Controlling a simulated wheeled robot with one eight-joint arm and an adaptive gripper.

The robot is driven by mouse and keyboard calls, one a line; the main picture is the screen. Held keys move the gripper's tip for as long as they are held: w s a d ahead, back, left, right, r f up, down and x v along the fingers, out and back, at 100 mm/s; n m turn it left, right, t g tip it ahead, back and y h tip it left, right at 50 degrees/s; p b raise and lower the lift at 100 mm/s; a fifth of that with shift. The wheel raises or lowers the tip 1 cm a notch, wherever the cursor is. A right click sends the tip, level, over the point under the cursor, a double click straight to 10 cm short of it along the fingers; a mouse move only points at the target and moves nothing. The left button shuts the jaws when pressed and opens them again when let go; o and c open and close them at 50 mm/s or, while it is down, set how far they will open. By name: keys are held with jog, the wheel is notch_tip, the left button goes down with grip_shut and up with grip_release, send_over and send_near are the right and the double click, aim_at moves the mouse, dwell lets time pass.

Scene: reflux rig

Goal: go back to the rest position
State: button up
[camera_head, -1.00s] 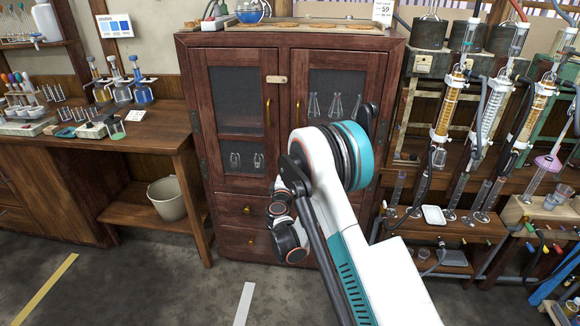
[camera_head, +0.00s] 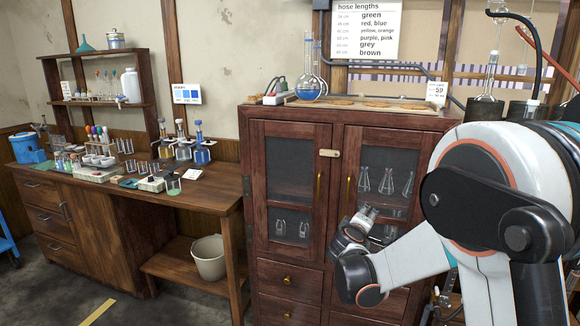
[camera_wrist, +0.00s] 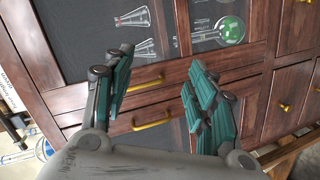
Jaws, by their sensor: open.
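My gripper (camera_wrist: 160,64) is open and empty in the wrist view, its two teal-padded fingers well apart. It is in front of the wooden cabinet (camera_wrist: 80,97), which appears turned on its side there. Nothing shows between the fingers except the cabinet front and a brass handle (camera_wrist: 146,86) behind. In the head view my arm is at the right, bent in front of the cabinet (camera_head: 290,130). Its wrist end is before the right door, and the fingers cannot be made out clearly there.
Conical flasks (camera_head: 386,181) stand behind the cabinet's dark door panels. A green round flask (camera_wrist: 231,30) shows in the wrist view. A round flask with blue liquid (camera_head: 309,87) stands on top. A workbench (camera_head: 150,193) with glassware is left, a bucket (camera_head: 208,258) below. Floor between is clear.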

jog(key=s+d+r+m+g+y, duration=0.1)
jog(key=s+r+m+g, duration=0.15)
jog(key=s, duration=0.75)
jog(key=s+d+r+m+g+y, duration=0.1)
jog(key=s+d+r+m, duration=0.2)
jog(key=s, duration=0.7)
jog(key=s+a+f+m+g+y, duration=0.1)
jog(key=s+a+y, duration=0.1)
jog(key=s, duration=0.9)
jog(key=s+a+f+m+g+y, duration=0.2)
jog(key=s+a, duration=0.3)
jog(key=s, duration=0.6)
jog(key=shift+s+f+y, duration=0.25)
jog(key=shift+s+y, duration=0.05)
jog(key=shift+c, duration=0.6)
